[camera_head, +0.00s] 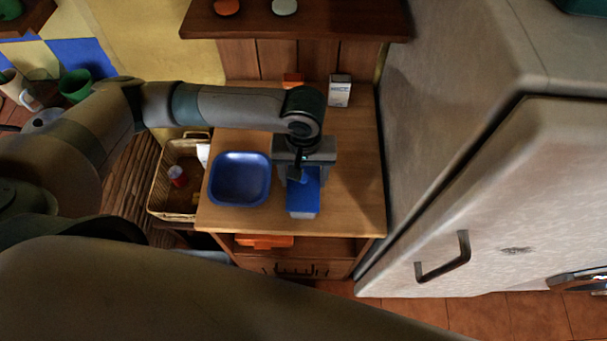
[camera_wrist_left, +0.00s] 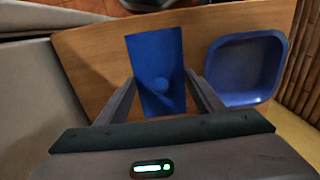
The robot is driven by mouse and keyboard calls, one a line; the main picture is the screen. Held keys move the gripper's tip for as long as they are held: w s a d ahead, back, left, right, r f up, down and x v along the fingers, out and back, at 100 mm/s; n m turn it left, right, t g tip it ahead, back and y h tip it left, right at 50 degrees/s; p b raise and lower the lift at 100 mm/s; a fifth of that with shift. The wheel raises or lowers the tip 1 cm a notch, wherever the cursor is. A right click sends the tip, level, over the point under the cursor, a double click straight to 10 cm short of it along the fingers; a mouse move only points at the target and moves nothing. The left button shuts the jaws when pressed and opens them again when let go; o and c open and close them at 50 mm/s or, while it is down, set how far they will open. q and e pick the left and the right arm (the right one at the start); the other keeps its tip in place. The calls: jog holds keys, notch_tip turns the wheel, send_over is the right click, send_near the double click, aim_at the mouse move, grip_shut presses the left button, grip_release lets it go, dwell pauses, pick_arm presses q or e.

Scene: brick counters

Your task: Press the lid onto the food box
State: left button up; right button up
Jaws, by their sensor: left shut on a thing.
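The box stands on the wooden counter. I cannot tell whether the lid sits fully flush. My left gripper (camera_head: 299,178) points down over the lid's far part. In the left wrist view its fingers (camera_wrist_left: 161,80) are on either side of the lid, shut on it. My right gripper is not in view.
A blue bowl (camera_head: 240,179) stands left of the box on the wooden counter (camera_head: 345,205). A small white carton (camera_head: 339,91) stands at the back. A wicker basket (camera_head: 160,190) is left of the counter; a large fridge (camera_head: 480,190) is at right. A shelf (camera_head: 300,22) overhangs the back.

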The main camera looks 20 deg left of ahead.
pick_arm(q)
jog(key=o, duration=1.6)
jog(key=shift+r, duration=0.1)
jog(key=shift+r+p, duration=1.2)
jog(key=shift+p, duration=0.55)
jog(key=shift+r+p, duration=0.95)
jog(key=shift+r, duration=1.25)
